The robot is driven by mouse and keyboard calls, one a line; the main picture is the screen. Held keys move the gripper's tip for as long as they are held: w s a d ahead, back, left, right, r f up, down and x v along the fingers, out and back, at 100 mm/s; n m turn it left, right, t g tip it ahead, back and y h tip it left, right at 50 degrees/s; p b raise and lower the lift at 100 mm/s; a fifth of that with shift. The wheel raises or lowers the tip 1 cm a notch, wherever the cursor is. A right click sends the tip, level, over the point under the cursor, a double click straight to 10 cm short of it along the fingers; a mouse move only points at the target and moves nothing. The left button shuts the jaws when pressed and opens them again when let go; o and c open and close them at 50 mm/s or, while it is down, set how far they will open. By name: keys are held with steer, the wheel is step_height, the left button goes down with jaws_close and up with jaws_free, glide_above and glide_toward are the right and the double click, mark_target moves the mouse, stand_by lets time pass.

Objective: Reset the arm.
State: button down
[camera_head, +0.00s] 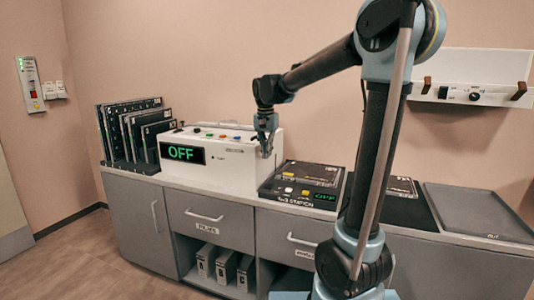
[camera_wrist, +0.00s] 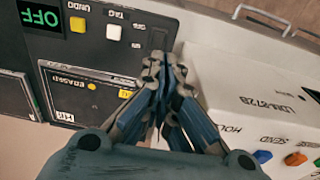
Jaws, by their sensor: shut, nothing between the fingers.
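My arm reaches from the right foreground up and over to the left, bent at a high elbow. My gripper (camera_head: 266,153) points down at the right front end of the white box (camera_head: 232,167); I cannot tell whether it touches. In the wrist view my gripper (camera_wrist: 163,85) has its fingers together and empty, between the dark station at left and the white box (camera_wrist: 245,85) at right.
The dark station (camera_head: 300,194) with a green OFF display lies right of the white box on the counter. A grey tray (camera_head: 480,212) sits at far right. Several dark cassettes (camera_head: 130,130) stand at the left. A wall unit (camera_head: 467,95) hangs behind my arm.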

steer(key=s+d+f+n, duration=0.2)
steer(key=s+d+f, duration=0.3)
steer(key=s+d, duration=0.5)
steer(key=s+d+f+n, duration=0.1)
steer(key=s+d+f, duration=0.4)
steer(key=s+d, duration=0.45)
steer(key=s+d+f+n+t, duration=0.1)
steer(key=s+f, duration=0.7)
steer(key=s, duration=0.1)
steer(key=shift+d, duration=0.35)
